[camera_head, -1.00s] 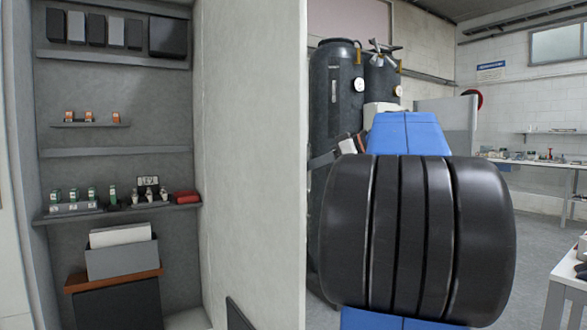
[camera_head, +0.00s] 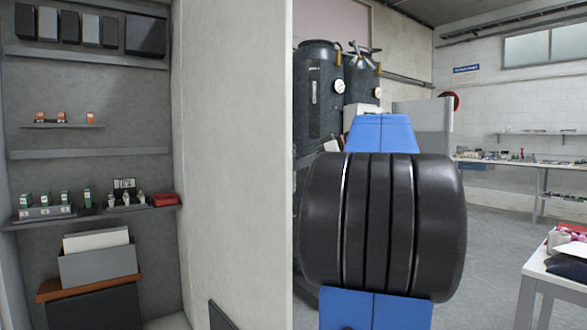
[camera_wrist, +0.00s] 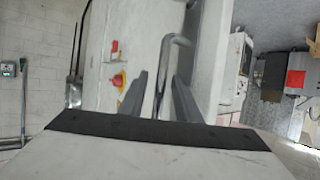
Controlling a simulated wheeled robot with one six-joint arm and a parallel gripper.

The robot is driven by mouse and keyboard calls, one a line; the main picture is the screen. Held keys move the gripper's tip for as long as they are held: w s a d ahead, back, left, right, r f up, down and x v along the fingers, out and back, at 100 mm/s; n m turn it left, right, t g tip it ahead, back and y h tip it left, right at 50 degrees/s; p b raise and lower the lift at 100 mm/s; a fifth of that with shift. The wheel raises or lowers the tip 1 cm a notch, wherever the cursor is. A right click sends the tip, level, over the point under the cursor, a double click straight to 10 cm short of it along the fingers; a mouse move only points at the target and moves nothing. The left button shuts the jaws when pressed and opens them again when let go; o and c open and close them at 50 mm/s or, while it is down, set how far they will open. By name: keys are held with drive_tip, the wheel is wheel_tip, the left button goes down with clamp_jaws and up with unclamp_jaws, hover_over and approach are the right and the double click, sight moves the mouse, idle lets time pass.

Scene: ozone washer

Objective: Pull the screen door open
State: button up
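My gripper (camera_wrist: 160,76) is open in the wrist view, with its two grey fingers spread. A bent chrome bar handle (camera_wrist: 164,62) shows between the fingers, apart from both. I cannot tell whether it lies at fingertip depth. Beside it is a white machine panel (camera_wrist: 103,62) with a red knob on a yellow base (camera_wrist: 118,80). I cannot tell for certain which surface is the screen door. In the head view my blue and black arm link fills the middle, and the gripper and handle are out of sight.
In the head view a recessed shelf unit (camera_head: 92,154) stands left, beside a pale wall (camera_head: 235,150). Black tanks (camera_head: 318,95) with gauges stand behind my arm. A white table (camera_head: 560,283) is at right front. Grey floor (camera_head: 490,235) is open between.

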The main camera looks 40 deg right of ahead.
drive_tip(key=v, duration=1.7)
drive_tip(key=shift+d, duration=0.15)
drive_tip(key=shift+s, duration=0.15)
